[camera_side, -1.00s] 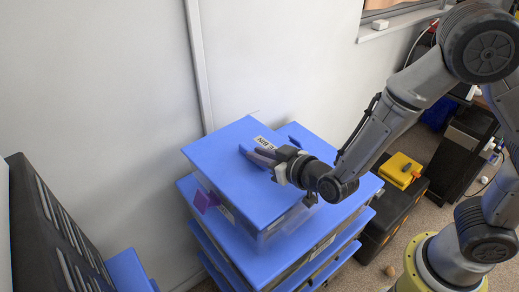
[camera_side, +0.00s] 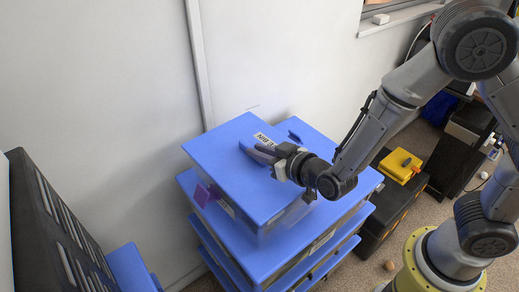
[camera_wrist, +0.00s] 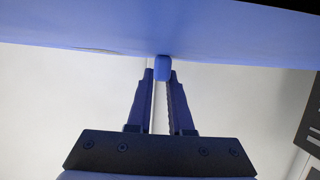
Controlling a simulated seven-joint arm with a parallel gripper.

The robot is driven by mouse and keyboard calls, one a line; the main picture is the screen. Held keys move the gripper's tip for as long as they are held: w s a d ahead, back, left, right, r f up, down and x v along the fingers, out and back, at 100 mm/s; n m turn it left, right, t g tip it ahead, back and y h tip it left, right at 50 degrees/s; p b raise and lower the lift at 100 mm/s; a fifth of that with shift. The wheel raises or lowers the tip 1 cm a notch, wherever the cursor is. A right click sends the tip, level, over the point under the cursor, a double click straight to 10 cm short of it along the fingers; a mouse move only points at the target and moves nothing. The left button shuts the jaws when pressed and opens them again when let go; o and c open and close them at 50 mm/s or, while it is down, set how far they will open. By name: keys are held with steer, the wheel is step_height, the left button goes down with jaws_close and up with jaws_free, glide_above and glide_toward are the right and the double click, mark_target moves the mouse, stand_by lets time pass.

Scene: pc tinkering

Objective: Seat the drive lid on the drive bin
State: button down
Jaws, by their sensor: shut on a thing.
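A flat blue lid (camera_side: 225,165) lies level at the top of a stack of bins, with a white label reading partly "BIN" upside down near its back edge. My gripper (camera_side: 262,154) is over the lid's back right part. In the wrist view the fingers (camera_wrist: 162,76) are shut on a small blue knob (camera_wrist: 163,66), with the blue lid surface (camera_wrist: 160,30) beyond it. A clear-walled bin (camera_side: 228,208) shows below the lid, with a purple tab at its left corner. I cannot tell whether the lid touches the bin rim all round.
A wider blue lid (camera_side: 275,235) and more bins stand below. A white wall (camera_side: 100,80) is close behind. A black slotted panel (camera_side: 55,220) stands at the left. A yellow box (camera_side: 398,168) sits on a black case at the right.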

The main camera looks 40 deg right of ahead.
steer(key=shift+f, duration=0.5)
steer(key=c, duration=1.1)
jaws_free()
steer(key=shift+c, duration=0.2)
steer(key=shift+o, duration=0.2)
steer(key=o, duration=0.5)
steer(key=shift+f, duration=0.1)
steer(key=shift+s, duration=0.1)
steer(key=shift+v, duration=3.95)
